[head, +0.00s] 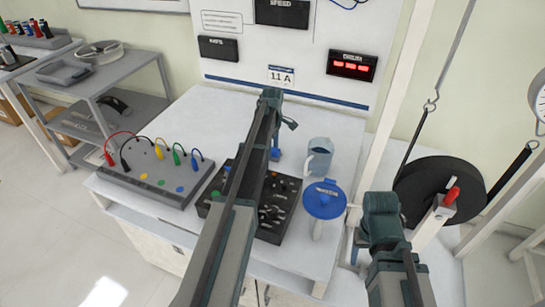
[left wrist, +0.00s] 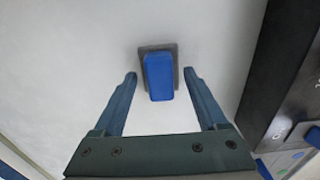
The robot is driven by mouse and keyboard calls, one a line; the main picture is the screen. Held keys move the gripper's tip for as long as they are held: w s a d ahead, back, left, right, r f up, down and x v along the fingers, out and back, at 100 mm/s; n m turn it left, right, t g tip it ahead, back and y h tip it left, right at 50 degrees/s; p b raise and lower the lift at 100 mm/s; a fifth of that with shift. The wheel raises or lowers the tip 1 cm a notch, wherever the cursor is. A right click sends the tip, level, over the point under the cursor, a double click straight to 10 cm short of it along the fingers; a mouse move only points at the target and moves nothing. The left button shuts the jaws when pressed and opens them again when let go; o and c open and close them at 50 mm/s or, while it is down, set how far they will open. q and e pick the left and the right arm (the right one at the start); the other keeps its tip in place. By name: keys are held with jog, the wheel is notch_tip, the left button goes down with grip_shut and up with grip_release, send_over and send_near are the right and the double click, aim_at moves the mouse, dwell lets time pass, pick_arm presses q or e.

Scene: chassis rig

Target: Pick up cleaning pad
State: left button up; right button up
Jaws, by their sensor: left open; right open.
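The cleaning pad (left wrist: 160,75), a blue grip on a grey base, lies on the white bench top in the left wrist view. In the head view a small blue part of it (head: 275,154) shows beside my left arm. My left gripper (left wrist: 160,82) is open, its fingers on either side of the pad with a gap on both sides and nothing held. In the head view its tip (head: 286,124) is partly hidden by my arm. My right gripper (head: 357,246) is open at the bench's right side, largely hidden by its arm.
A black control box (head: 275,216) stands close to the pad. A board with coloured leads (head: 150,174) is at left. A clear jug (head: 319,157) and a blue-lidded container (head: 325,200) stand at right. The bench's back left is clear.

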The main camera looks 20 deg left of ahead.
aim_at(273, 149)
pick_arm(q)
grip_shut()
dwell(0.4)
notch_tip(273, 149, up, 10)
jog(key=p, duration=1)
